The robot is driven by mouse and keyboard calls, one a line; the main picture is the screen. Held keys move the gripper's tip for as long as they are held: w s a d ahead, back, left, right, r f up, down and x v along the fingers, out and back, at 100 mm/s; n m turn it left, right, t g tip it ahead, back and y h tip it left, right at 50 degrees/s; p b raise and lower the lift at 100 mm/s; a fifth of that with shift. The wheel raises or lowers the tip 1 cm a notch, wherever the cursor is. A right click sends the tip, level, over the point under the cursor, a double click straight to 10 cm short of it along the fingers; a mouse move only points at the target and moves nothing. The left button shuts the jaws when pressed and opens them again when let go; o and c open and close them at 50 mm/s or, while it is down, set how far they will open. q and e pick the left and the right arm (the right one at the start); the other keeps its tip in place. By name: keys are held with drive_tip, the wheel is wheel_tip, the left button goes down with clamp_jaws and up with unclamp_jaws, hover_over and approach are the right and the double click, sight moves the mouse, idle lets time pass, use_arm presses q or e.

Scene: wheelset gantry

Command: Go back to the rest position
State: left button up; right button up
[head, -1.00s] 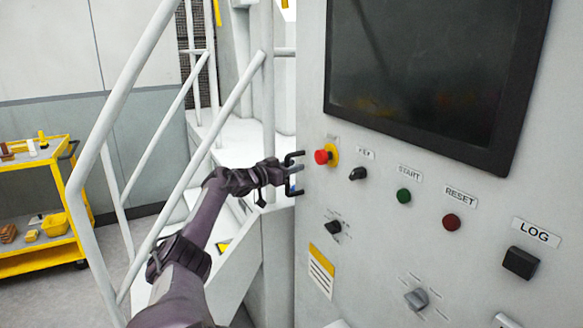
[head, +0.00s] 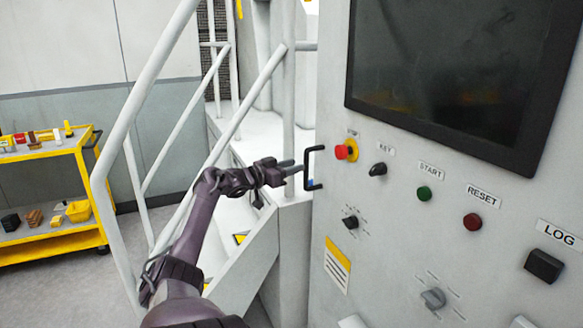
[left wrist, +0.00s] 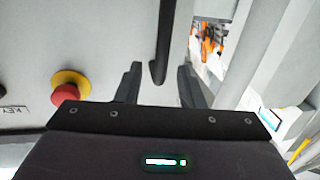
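My left gripper (head: 294,169) is in the middle of the head view, its arm coming up from the bottom left. It points at a black C-shaped handle (head: 309,178) on the left edge of the grey control cabinet (head: 385,228). In the left wrist view the two fingers (left wrist: 160,75) stand apart with nothing held. The handle's dark bar (left wrist: 166,40) shows between and beyond them, seemingly free of both. My right gripper is in neither view.
A red emergency button (head: 342,152) on a yellow collar sits close right of the handle. Other knobs and buttons and a dark screen (head: 445,65) are on the cabinet. White stair railings (head: 150,85) stand beside my left arm. A yellow cart (head: 75,150) is far left.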

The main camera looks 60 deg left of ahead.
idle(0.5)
